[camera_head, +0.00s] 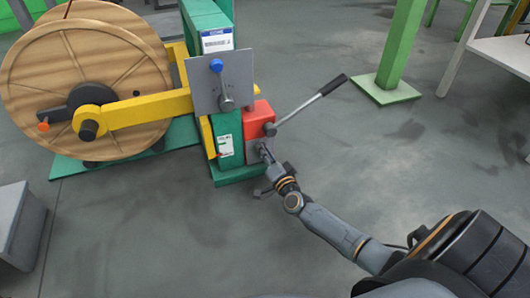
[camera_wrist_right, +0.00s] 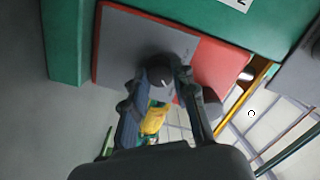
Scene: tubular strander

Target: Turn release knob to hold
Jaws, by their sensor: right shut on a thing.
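The release knob (camera_wrist_right: 160,70) is dark and round, with a small pale mark, and sits on a grey plate (camera_wrist_right: 125,50) on the front of a red box. My right gripper (camera_wrist_right: 162,82) has its two fingers shut on the knob, one on each side, in the right wrist view. In the head view my right gripper (camera_head: 267,155) reaches the grey plate below the red box (camera_head: 258,118), and the knob is hidden there. Lettering around the knob cannot be read. My left gripper is not in view.
A long lever (camera_head: 312,101) with a black grip sticks out to the right of the red box. A grey panel with a blue-knobbed lever (camera_head: 216,66) stands above left. A wooden reel (camera_head: 85,80) with a yellow arm is at left. Open floor lies right.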

